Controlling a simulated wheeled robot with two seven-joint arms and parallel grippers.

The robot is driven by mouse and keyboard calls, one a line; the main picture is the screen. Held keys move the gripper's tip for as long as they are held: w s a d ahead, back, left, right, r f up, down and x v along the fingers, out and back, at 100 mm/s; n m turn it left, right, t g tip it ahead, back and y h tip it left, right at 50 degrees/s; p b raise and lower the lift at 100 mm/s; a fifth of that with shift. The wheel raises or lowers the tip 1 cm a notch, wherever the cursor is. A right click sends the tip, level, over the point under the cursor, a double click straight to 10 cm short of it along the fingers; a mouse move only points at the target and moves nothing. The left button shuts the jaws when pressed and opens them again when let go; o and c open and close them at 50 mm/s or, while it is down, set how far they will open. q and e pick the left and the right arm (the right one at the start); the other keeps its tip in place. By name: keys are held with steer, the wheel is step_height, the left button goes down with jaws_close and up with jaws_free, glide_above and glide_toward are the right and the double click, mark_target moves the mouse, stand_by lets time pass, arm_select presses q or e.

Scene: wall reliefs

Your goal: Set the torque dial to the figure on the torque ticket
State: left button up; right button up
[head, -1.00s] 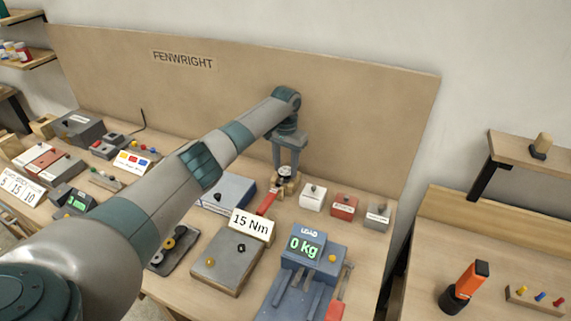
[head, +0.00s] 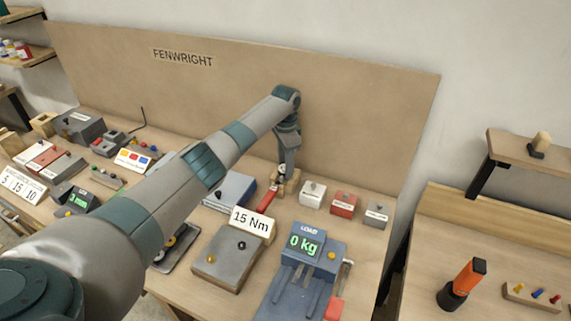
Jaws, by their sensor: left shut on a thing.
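The torque ticket (head: 250,222) is a white card reading "15 Nm", standing behind a grey box on the bench. Behind it a tool with a red handle (head: 267,201) rests with its far end at a small wooden block (head: 292,185). My left gripper (head: 282,172) points down at that far end and is shut on the small round torque dial (head: 282,168) there. The fingers mostly hide the dial, and its scale is too small to read. My right gripper is out of view.
A blue scale (head: 303,243) reading "0 kg" stands in front. White (head: 312,195), red (head: 344,203) and grey (head: 376,214) boxes stand just right of the gripper. The tan back panel (head: 360,110) rises close behind. Several boxes crowd the bench's left.

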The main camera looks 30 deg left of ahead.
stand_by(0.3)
arm_select(q)
steer(key=o, duration=1.1)
steer(key=shift+r, duration=0.15)
steer(key=shift+r+b, duration=0.3)
steer(key=shift+r, duration=0.2)
steer(key=shift+r+b, duration=2)
steer(key=shift+r, duration=6.1)
